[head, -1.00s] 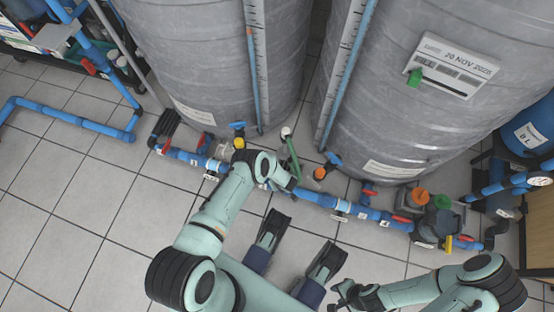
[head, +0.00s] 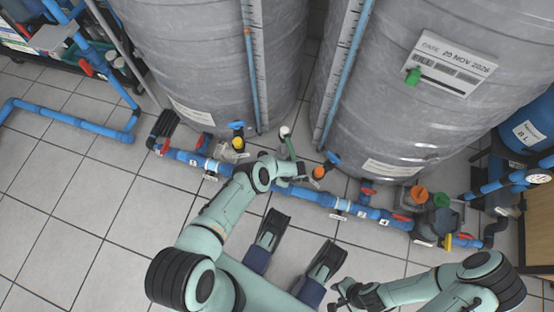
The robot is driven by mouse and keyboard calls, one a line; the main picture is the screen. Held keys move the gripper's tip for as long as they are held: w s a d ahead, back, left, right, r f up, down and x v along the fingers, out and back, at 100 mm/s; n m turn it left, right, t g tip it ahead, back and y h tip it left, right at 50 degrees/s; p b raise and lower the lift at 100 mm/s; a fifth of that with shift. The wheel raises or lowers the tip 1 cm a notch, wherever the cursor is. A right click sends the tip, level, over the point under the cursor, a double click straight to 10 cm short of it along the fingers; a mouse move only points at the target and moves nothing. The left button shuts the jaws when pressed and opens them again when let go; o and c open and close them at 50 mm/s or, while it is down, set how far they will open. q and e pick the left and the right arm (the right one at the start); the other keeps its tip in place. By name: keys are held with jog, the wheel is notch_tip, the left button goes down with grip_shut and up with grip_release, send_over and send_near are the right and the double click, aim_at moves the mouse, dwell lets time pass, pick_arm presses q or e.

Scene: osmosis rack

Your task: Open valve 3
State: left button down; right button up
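A blue pipe line (head: 318,197) with small white number tags runs along the floor in front of two grey tanks. A tag that seems to read 4 (head: 384,222) is near its right part; the others are too small to read surely, so I cannot tell which valve is 3. Red handles show at the right (head: 402,218), below the right tank (head: 368,191) and at the left end (head: 165,148). My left gripper (head: 292,169) is over the middle of the pipe; its fingers are hidden or too small to judge. My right gripper (head: 337,293) is open and empty, low in front, away from the pipe.
Grey tanks stand behind the pipe, left (head: 205,70) and right (head: 385,110). Small blue, yellow and orange-capped fittings (head: 319,173) stand between pipe and tanks. A blue drum (head: 528,132) is at the right.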

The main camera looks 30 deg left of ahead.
pick_arm(q)
jog(key=shift+s+f+n, duration=0.1)
jog(key=shift+f+n, duration=0.1)
jog(key=shift+n, duration=0.1)
jog(key=c, duration=1.1)
grip_release()
jog(key=shift+c, duration=0.2)
jog(key=shift+r, duration=0.1)
pick_arm(e)
jog(key=shift+w, duration=0.1)
